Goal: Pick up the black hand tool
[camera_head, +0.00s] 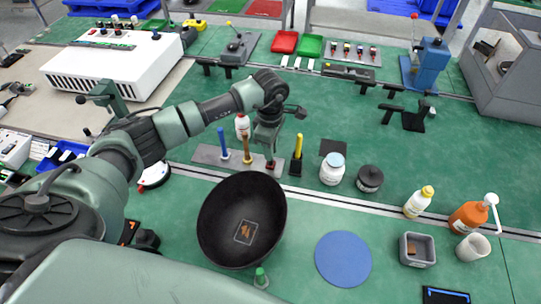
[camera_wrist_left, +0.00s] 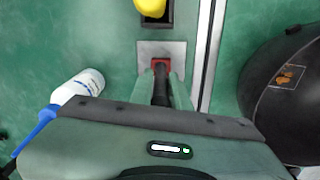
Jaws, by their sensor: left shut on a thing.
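The black hand tool (camera_wrist_left: 161,88) stands upright in the left wrist view, with a red part at its end over a grey plate (camera_wrist_left: 150,47). My left gripper (camera_wrist_left: 161,98) is shut on its black handle. In the camera_head view my left gripper (camera_head: 268,148) points down over the right end of the grey plate (camera_head: 206,154); a red bit of the tool (camera_head: 270,165) shows below it. The gripper hides most of the handle there. Whether the tool is clear of the plate I cannot tell. My right gripper is not seen.
A blue handle (camera_head: 223,143) and an orange one (camera_head: 247,150) stand left of the gripper; a yellow one (camera_head: 298,146) stands close on its right. A large black bowl (camera_head: 215,225) lies just in front. A white bottle (camera_head: 242,124) is behind.

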